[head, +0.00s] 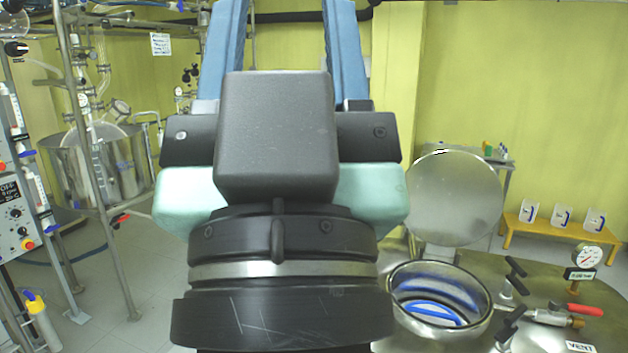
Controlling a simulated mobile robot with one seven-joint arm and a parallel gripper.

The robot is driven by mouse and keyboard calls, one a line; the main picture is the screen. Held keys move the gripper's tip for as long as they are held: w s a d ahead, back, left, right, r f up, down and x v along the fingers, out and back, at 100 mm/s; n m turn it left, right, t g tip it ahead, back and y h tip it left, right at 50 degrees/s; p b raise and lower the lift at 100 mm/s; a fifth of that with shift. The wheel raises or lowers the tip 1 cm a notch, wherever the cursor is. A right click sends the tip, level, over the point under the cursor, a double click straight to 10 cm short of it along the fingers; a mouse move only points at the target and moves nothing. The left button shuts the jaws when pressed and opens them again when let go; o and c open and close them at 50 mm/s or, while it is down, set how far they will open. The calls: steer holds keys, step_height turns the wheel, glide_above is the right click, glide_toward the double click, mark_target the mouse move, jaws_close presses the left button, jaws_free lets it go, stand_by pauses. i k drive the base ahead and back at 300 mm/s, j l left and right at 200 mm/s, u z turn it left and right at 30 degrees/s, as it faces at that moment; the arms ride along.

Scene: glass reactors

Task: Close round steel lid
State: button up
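The round steel lid (455,200) stands open and upright, tilted back, behind the round steel port (408,280) on the reactor top at the right. Its flat disc face is toward me. The port is uncovered, and blue and white shapes show inside its rim. My gripper (285,40) fills the middle of the head view and points up and away. Its two blue fingers are wide apart with nothing visible between them. The tips are cut off by the top edge.
On the steel reactor top (545,290) are black clamp handles (515,267), a pressure gauge (588,257) and a red-handled valve (585,309). A yellow bench (550,229) with clear beakers stands behind. A metal frame (110,240) and steel vessel (65,165) are at left.

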mark_target(457, 198)
steer(key=i+j+u, duration=0.45)
steer(key=i+u, duration=0.4)
steer(key=i, duration=0.2)
steer(key=i+u, duration=0.45)
steer(key=i+z, duration=0.45)
steer(key=i+j+z, duration=0.15)
steer(key=i+z, duration=0.3)
steer(key=i+j+z, duration=0.25)
steer(key=z, duration=0.25)
steer(key=i+z, duration=0.2)
steer(key=z, duration=0.2)
steer(key=i+z, duration=0.2)
steer(key=z, duration=0.25)
steer(key=i+j+z, duration=0.15)
steer(key=z, duration=0.25)
steer(key=i+j+z, duration=0.15)
steer(key=z, duration=0.3)
steer(key=i+j+z, duration=0.2)
steer(key=z, duration=0.15)
steer(key=i+j+z, duration=0.15)
steer(key=j+z, duration=0.15)
steer(key=i+j+z, duration=0.15)
steer(key=j+z, duration=0.5)
steer(key=i+j+z, duration=0.1)
steer(key=j+z, duration=0.6)
steer(key=j, duration=0.8)
steer(key=k, duration=0.05)
